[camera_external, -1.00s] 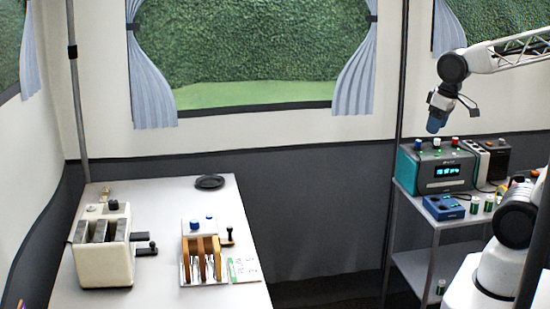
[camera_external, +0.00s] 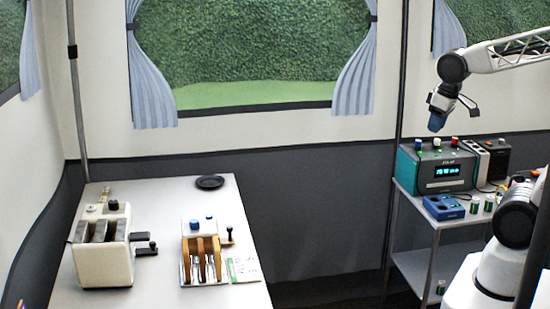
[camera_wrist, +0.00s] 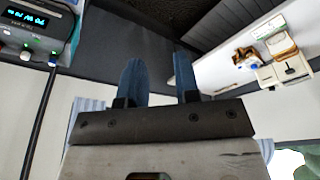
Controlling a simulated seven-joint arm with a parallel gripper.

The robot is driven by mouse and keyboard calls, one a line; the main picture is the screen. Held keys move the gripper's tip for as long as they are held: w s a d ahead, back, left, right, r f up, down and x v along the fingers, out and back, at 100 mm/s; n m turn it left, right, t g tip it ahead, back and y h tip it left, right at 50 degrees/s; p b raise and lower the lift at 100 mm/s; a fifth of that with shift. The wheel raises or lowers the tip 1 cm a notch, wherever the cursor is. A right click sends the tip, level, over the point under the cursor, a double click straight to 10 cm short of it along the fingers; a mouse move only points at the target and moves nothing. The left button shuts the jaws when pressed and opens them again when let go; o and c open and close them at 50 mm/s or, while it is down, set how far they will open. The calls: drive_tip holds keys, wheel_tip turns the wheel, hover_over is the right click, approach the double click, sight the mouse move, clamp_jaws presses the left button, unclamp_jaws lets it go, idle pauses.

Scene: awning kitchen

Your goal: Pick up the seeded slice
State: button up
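The slices also show near the upper right of the wrist view (camera_wrist: 281,45). My gripper (camera_external: 436,122) hangs high on the right, far from the rack and above the shelf unit. In the wrist view its two blue fingers (camera_wrist: 158,80) are spread apart with nothing between them.
A white toaster (camera_external: 103,250) with a side lever stands left of the rack on the table (camera_external: 160,205). A dark plate (camera_external: 209,182) lies at the back. A printed card (camera_external: 244,269) lies right of the rack. A teal device (camera_external: 436,168) stands on the shelf unit.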

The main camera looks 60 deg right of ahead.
drive_tip(key=w+a+n+g, duration=0.1)
drive_tip(key=w+a+n, duration=0.75)
drive_tip(key=w, duration=0.75)
drive_tip(key=w+a+n, duration=0.5)
drive_tip(key=w+a, duration=0.6)
drive_tip(key=w, duration=0.5)
drive_tip(key=n+g, duration=0.2)
drive_tip(key=n, duration=1.2)
hover_over(186, 245)
drive_tip(key=shift+m, duration=0.25)
drive_tip(key=f, duration=2.2)
drive_tip(key=shift+d+f, duration=0.3)
drive_tip(key=shift+f, duration=0.05)
drive_tip(key=shift+a+f, duration=0.2)
drive_tip(key=shift+a, duration=0.1)
drive_tip(key=shift+f, duration=0.1)
